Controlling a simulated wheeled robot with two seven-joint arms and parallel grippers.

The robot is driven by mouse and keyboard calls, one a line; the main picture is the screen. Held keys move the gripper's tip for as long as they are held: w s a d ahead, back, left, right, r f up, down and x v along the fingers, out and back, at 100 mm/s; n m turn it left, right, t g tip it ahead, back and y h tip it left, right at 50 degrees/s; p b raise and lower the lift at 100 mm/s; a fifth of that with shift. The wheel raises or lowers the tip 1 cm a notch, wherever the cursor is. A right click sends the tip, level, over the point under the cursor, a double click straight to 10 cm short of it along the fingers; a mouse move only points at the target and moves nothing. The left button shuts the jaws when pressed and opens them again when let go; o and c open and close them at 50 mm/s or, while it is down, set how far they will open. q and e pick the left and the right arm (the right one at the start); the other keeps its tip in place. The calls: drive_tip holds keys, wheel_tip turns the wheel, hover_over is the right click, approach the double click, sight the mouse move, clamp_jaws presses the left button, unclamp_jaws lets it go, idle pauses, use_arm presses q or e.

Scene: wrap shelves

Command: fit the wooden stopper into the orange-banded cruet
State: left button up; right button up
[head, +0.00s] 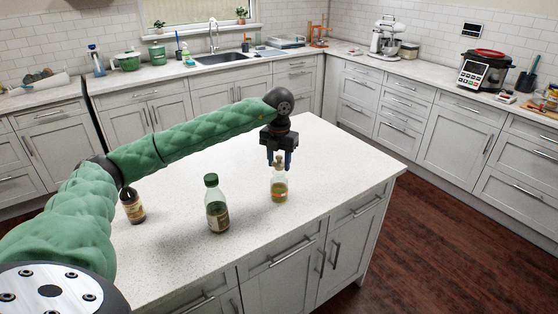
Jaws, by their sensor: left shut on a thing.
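The cruet (279,189) is a small clear bottle with an orange band and yellow-green liquid. It stands upright near the front right part of the island. My right gripper is not in view.
A green-capped bottle (216,207) stands left of the cruet on the white island top (335,165). A brown bottle (133,206) stands further left, beside my left arm. The island is clear to the right and behind the cruet. Its front edge is close.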

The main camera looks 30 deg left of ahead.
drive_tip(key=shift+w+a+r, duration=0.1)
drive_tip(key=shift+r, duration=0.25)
use_arm(q)
drive_tip(key=shift+f, duration=0.1)
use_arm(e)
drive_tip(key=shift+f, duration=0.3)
use_arm(q)
drive_tip(key=shift+b, duration=0.3)
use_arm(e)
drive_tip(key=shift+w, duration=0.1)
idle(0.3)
use_arm(q)
drive_tip(key=shift+b, duration=0.35)
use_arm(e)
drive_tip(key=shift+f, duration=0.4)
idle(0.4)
use_arm(q)
drive_tip(key=shift+f+b, duration=0.85)
drive_tip(key=shift+f, duration=0.45)
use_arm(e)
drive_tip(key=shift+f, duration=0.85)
use_arm(q)
drive_tip(key=o, duration=1)
drive_tip(key=shift+o, duration=0.2)
